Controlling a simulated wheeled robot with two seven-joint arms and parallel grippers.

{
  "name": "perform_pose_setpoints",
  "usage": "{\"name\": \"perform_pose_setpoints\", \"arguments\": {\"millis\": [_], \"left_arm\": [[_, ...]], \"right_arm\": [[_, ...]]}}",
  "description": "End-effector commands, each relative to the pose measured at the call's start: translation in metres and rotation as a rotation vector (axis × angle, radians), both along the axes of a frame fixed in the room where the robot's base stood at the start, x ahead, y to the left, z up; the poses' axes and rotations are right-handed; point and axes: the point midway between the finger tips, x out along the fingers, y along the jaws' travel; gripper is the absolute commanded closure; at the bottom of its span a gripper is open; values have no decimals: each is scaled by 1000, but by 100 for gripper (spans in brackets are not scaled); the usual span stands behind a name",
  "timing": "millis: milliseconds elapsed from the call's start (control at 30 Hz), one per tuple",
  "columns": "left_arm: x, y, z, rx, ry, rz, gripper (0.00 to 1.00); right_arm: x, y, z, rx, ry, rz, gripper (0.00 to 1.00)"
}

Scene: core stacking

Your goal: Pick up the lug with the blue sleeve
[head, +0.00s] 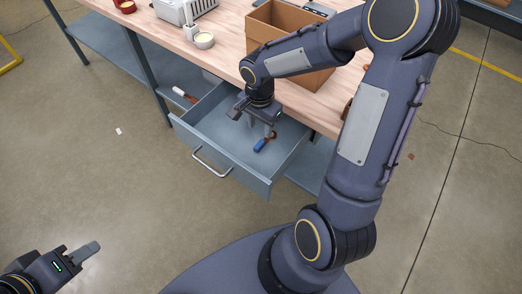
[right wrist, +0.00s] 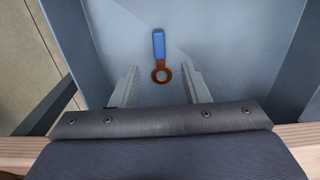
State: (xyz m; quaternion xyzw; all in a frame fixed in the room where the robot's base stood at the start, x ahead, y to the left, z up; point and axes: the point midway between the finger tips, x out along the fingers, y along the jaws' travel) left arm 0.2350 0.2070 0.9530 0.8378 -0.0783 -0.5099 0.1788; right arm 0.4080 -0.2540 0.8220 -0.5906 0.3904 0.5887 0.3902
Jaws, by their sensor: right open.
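The lug with the blue sleeve (head: 263,143) lies on the floor of the open grey drawer (head: 186,134). In the right wrist view its blue sleeve (right wrist: 158,45) points away from me and its copper ring (right wrist: 162,73) is nearer. My right gripper (head: 254,121) is inside the drawer, above and beside the lug in the head view. In the wrist view its two fingers (right wrist: 160,70) are apart, with the ring in the gap between them and nothing gripped. My left gripper (head: 78,254) is low at the left, away from the drawer; its finger gap is unclear.
The wooden bench top (head: 228,55) overhangs the drawer's back. A cardboard box (head: 285,50), a small cup (head: 204,40) and a grey device (head: 186,9) stand on it. A white-and-red item (head: 184,95) lies beyond the drawer's left wall. Drawer walls flank my right gripper.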

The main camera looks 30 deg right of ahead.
Motion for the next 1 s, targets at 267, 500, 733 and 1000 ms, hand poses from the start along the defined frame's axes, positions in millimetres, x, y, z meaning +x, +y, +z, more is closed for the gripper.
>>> {"name": "perform_pose_setpoints", "arguments": {"millis": [267, 500, 733, 1000], "left_arm": [[0, 0, -2, 0, 0, 0, 64], [0, 0, -1, 0, 0, 0, 64], [0, 0, -2, 0, 0, 0, 64], [0, 0, -2, 0, 0, 0, 64]], "right_arm": [[1, 0, -30, 0, 7, -10, 58], [0, -3, -65, 1, 7, -8, 58], [1, -3, -80, 1, 3, -9, 58], [1, -3, -79, 0, 2, -9, 71]]}}
